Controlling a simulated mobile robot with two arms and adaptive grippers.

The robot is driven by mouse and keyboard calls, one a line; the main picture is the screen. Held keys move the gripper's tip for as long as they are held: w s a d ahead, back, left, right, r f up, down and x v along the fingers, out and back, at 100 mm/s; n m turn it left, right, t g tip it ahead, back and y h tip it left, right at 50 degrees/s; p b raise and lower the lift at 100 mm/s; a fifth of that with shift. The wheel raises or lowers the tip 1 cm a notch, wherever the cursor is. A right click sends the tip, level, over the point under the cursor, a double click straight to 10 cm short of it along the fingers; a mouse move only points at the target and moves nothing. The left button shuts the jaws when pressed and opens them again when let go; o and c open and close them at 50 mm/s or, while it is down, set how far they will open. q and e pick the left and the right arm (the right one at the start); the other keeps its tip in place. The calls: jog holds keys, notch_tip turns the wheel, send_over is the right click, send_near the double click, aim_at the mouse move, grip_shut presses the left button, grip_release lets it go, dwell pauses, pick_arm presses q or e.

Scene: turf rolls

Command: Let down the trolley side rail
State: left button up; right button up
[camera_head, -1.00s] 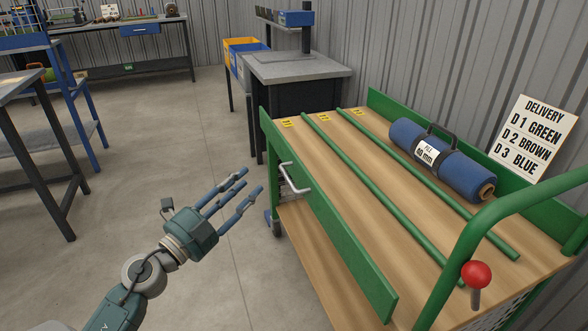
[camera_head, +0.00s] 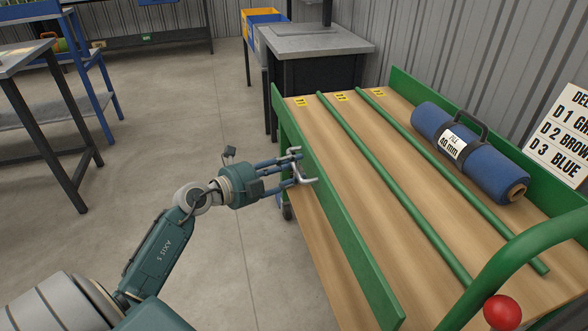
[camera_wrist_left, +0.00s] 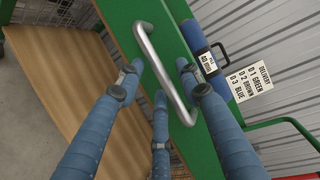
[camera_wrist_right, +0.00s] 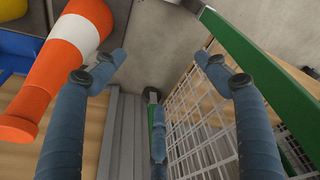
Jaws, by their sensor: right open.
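The trolley's green side rail (camera_head: 350,235) stands upright along the near left edge of the deck. Its silver U-shaped handle (camera_head: 311,180) is on the outer face. My left gripper (camera_head: 295,168) is at this handle, with its fingers reaching to it. In the left wrist view the handle (camera_wrist_left: 163,72) passes between the spread blue fingers, which look apart rather than closed on it. My right gripper (camera_wrist_right: 155,75) shows only in the right wrist view. It is open and empty, near the trolley's wire mesh (camera_wrist_right: 205,120).
A blue turf roll (camera_head: 470,150) with a black carrier and two green bars lie on the wooden deck. A red knob (camera_head: 502,312) is by the trolley's push handle (camera_head: 480,240). An orange and white cone (camera_wrist_right: 60,65) is near my right gripper.

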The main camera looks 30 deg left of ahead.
pick_arm(q)
jog(key=shift+w+d+f, duration=0.1)
jog(key=shift+w+d, duration=0.05)
jog(key=shift+w, duration=0.35)
pick_arm(e)
jog(key=shift+r, duration=0.3)
pick_arm(q)
grip_shut()
jog(key=shift+f, duration=0.1)
pick_arm(e)
jog(key=shift+f, duration=0.15)
